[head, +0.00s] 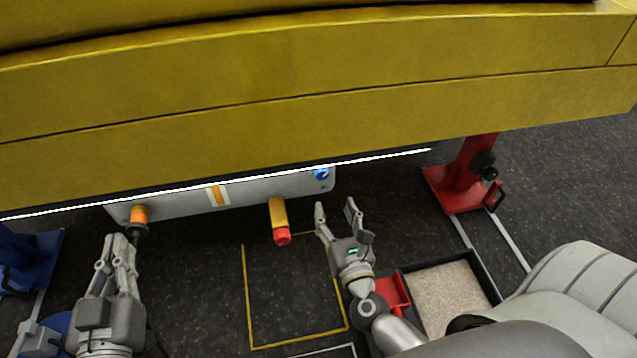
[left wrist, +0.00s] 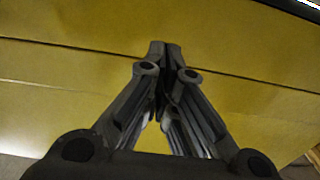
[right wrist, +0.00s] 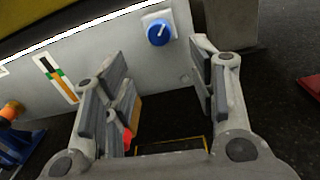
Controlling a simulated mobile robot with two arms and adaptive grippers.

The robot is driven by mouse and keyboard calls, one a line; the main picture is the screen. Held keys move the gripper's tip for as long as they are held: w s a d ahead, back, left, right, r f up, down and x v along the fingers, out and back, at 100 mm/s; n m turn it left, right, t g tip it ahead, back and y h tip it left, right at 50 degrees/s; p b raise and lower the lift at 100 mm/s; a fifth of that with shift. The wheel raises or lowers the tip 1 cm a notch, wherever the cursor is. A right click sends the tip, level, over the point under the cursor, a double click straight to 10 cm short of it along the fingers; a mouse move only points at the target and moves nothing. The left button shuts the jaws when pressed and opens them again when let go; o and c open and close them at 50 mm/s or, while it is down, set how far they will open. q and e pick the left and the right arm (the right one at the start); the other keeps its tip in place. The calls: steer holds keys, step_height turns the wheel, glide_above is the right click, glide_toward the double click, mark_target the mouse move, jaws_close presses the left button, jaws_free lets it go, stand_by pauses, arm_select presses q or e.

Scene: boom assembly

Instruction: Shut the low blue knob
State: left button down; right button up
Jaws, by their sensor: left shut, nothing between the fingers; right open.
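The blue knob (head: 321,173) is on the right end of the grey panel (head: 250,200) under the yellow boom. In the right wrist view the blue knob (right wrist: 159,32) sits on a light square plate and bears a white mark. My right gripper (head: 335,207) is open and empty, below and slightly right of the knob and apart from it. In the right wrist view its fingers (right wrist: 160,70) straddle the space below the knob. My left gripper (head: 122,238) is shut and empty, just below the orange fitting at the panel's left end. Its closed fingertips (left wrist: 165,47) also show in the left wrist view.
A yellow pipe with a red end (head: 281,232) sticks out left of my right gripper. An orange fitting (head: 139,214) is by my left gripper. A red stand (head: 466,180) is at right, a blue stand (head: 30,262) at left. A gravel tray (head: 450,297) lies on the floor.

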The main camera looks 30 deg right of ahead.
mark_target(323, 177)
steer(key=x, duration=0.9)
steer(key=shift+w+d+r, duration=0.1)
steer(key=shift+w, duration=0.25)
steer(key=shift+w+d, duration=0.15)
steer(key=shift+w, duration=0.35)
arm_select(q)
steer(key=shift+s+a+f+g, duration=0.1)
steer(key=shift+s+f+g, duration=0.05)
steer(key=shift+f+g, duration=0.2)
